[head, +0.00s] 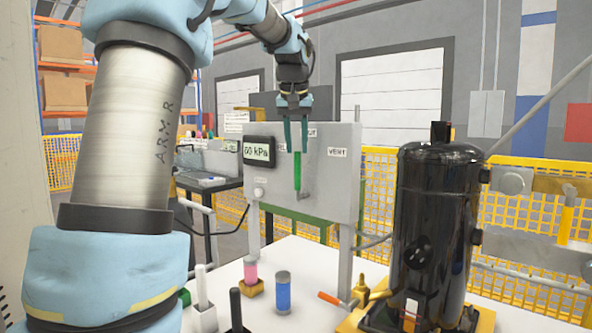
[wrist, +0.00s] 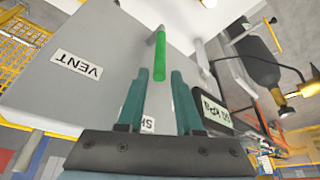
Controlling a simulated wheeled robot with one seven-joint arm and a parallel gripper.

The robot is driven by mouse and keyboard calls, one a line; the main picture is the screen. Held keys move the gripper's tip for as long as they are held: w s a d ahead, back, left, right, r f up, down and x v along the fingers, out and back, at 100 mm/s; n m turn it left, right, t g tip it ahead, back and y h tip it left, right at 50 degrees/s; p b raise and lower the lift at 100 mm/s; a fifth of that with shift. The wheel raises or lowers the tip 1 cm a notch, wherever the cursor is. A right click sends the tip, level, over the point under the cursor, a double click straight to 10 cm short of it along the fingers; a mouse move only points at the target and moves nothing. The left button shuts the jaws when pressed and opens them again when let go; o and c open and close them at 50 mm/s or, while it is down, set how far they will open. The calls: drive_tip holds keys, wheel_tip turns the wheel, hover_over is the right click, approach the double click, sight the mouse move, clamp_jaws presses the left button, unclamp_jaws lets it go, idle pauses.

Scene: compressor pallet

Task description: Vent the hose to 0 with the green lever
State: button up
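The green lever (head: 297,172) stands upright on the grey panel (head: 325,190), its free end toward a partly hidden label starting "SH" (wrist: 147,125). The VENT label (head: 337,152) is to its right. The gauge (head: 257,151) appears to read 60 kPa, though the first digit is blurry. My gripper (head: 296,148) points down with its teal fingers spread, nothing held. In the wrist view the green lever (wrist: 160,55) lines up with the gap between the fingertips of my gripper (wrist: 158,80). Its free end is at about the tips; I cannot tell any contact.
Yellow mesh fencing (head: 378,190) is behind.

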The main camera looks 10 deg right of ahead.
sight(298, 168)
drive_tip(key=x, duration=0.8)
drive_tip(key=shift+s, duration=0.1)
drive_tip(key=shift+c, duration=0.2)
drive_tip(key=shift+r, duration=0.1)
clamp_jaws()
idle(0.9)
